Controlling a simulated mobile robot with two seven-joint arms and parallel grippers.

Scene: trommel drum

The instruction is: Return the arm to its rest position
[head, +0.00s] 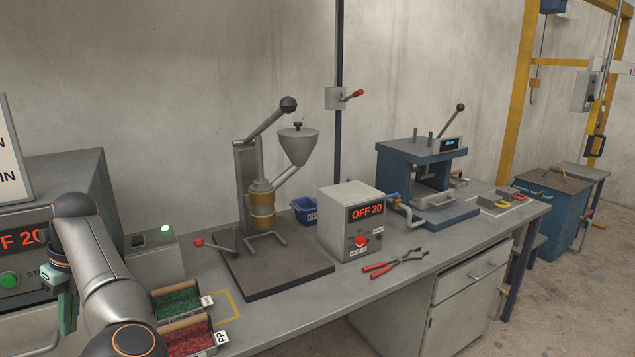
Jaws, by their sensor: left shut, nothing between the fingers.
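My left arm comes in from the lower left, and its dark elbow-like joint bends at the far left. My left gripper (67,312) hangs below that joint with its teal fingers pointing down. It is shut and empty, in front of the grey machine (75,190) with a green button at the left. Part of the gripper is hard to make out at this angle. My right gripper is not in view.
Beside my arm stand a tray of green granules (178,302) and a tray of red granules (187,341).

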